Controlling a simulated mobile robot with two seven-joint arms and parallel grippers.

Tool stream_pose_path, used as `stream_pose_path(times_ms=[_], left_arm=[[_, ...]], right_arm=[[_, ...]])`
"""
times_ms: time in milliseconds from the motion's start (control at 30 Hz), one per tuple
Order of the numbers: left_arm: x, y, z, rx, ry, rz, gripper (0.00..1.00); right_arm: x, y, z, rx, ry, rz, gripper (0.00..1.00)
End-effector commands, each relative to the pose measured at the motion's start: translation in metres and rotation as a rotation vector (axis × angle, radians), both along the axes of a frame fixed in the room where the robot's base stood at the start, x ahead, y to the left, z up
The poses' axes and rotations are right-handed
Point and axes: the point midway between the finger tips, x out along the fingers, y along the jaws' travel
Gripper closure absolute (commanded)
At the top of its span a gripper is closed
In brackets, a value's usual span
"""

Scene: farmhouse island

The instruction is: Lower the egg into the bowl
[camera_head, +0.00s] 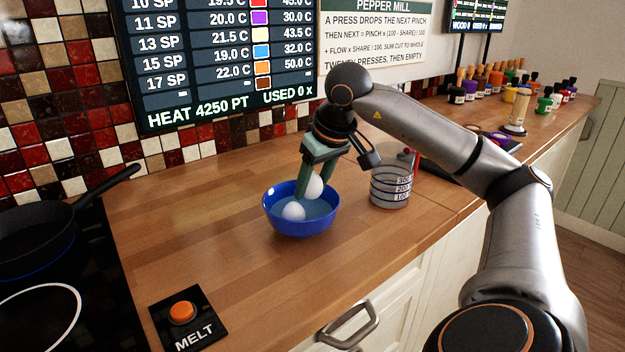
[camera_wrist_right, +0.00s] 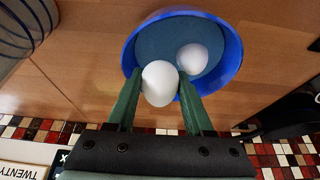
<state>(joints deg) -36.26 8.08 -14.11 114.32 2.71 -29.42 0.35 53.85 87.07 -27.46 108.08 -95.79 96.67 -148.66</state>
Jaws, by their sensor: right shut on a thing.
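A blue bowl (camera_head: 273,224) stands on the wooden counter, with blue-grey contents; it also shows in the right wrist view (camera_wrist_right: 238,62). One white egg (camera_head: 293,211) lies in the bowl, and it shows in the wrist view (camera_wrist_right: 192,59). My right gripper (camera_head: 311,189) points down over the bowl, its green fingers shut on a second white egg (camera_head: 315,187). That held egg sits between the fingertips in the wrist view (camera_wrist_right: 160,83), at the bowl's rim side. Whether it touches the contents cannot be told. My left gripper is not in view.
A measuring cup (camera_head: 390,188) with marked levels stands close to the right of the bowl. A black pan (camera_head: 40,235) sits on the hob at left. An orange MELT button (camera_head: 182,312) is in front. Several small jars (camera_head: 470,90) stand at the back right. Counter left of the bowl is clear.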

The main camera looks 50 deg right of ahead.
Motion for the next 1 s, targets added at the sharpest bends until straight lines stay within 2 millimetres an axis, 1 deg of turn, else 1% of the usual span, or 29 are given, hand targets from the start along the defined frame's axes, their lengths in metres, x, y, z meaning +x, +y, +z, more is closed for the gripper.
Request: stream_pose_path(times_ms=[467, 500, 767, 800, 1000], left_arm=[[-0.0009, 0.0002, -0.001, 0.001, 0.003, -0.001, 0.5], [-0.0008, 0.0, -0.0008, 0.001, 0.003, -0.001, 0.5], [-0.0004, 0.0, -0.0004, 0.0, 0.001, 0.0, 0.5], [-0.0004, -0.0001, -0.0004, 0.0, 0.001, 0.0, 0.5], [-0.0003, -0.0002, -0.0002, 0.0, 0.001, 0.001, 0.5]], right_arm=[[-0.0001, -0.0001, 0.0001, 0.0, 0.0, 0.0, 1.0], [-0.0001, -0.0001, 0.0001, 0.0, 0.0, 0.0, 0.44], [-0.0001, -0.0002, 0.0, -0.001, 0.0, 0.0, 0.14], [-0.0001, -0.0002, 0.0, -0.001, 0.001, 0.0, 0.13], [-0.0002, -0.0003, -0.0004, 0.0, 0.002, 0.0, 0.13]])
